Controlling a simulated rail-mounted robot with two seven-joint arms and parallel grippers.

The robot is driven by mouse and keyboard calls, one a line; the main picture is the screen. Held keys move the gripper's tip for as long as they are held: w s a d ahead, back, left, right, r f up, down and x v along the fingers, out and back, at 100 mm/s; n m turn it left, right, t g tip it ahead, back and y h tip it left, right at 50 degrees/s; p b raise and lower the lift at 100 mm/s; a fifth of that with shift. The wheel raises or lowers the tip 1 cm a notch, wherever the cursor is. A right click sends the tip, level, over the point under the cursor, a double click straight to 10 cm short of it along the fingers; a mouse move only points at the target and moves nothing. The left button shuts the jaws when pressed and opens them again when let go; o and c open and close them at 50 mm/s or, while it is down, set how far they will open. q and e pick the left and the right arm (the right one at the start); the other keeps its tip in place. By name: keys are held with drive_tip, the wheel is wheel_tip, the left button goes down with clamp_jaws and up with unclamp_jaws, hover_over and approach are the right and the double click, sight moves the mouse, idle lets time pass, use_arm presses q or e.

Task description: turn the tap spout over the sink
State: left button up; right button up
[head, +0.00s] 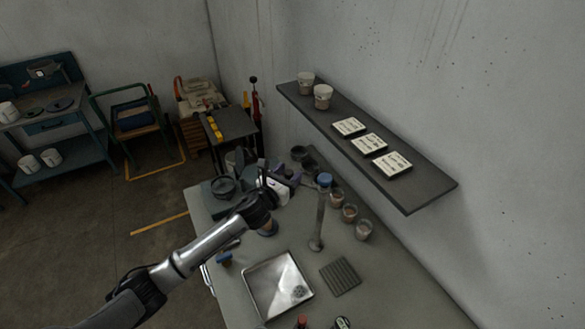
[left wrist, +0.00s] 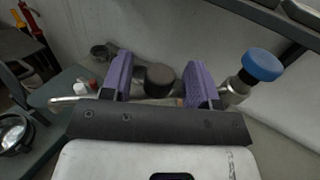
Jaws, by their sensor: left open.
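The tap stands on the counter behind the sink (head: 249,287), with its upright post (head: 319,222) and blue top (head: 325,179). The blue top also shows in the left wrist view (left wrist: 262,64), right of the fingers, above a shiny metal body. My left gripper (head: 288,177) is open, left of the tap top, above the counter. Its purple fingers (left wrist: 158,75) stand apart. A thin pale metal tube (left wrist: 70,101) shows left of the fingers; it may be the spout, but its middle is hidden behind the gripper. I cannot tell whether anything touches. My right gripper is not in view.
Several jars (head: 349,213) line the wall side of the counter (head: 385,275). A ribbed dark mat (head: 340,276) lies beside the sink. A wall shelf (head: 420,190) with pots and cards overhangs on the right. A blue-topped item (head: 224,258) is left of the sink.

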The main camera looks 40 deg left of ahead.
use_arm(q)
drive_tip(key=shift+w, duration=1.15)
clamp_jaws()
